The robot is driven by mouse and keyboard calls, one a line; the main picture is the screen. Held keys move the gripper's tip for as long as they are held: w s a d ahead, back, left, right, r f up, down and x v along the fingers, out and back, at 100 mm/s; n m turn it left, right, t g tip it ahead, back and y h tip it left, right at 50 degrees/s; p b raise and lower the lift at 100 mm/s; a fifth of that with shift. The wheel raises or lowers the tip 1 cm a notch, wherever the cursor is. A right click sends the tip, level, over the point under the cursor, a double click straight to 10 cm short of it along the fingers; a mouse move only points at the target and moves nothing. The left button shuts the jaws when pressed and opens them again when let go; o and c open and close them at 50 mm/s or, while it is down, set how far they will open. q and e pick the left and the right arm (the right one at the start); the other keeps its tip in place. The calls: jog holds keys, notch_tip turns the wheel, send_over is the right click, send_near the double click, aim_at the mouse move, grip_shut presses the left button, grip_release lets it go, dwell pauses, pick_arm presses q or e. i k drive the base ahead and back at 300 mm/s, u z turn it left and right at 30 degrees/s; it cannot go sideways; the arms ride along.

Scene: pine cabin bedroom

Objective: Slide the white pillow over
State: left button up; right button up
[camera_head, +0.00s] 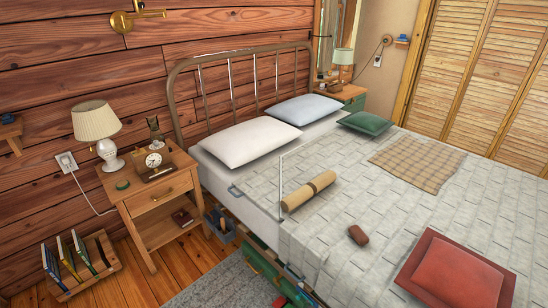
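The white pillow (249,141) lies flat at the head of the bed, on its near left side, in front of the metal bed frame (240,85). A pale blue pillow (304,109) lies to its right, a little farther back, close to it. Neither of my grippers shows in the head view, and nothing touches the white pillow from above.
On the bed lie a green cushion (365,123), a tan roll (308,190), a plaid cloth (417,164), a small brown object (358,235) and a red cushion (455,275). A wooden nightstand (155,205) with a lamp (97,124) and clock (153,160) stands left of the bed.

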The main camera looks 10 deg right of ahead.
aim_at(239, 145)
jog(key=k, duration=0.5)
jog(key=u, duration=0.6)
jog(key=i, duration=3.15)
jog(key=z, duration=1.75)
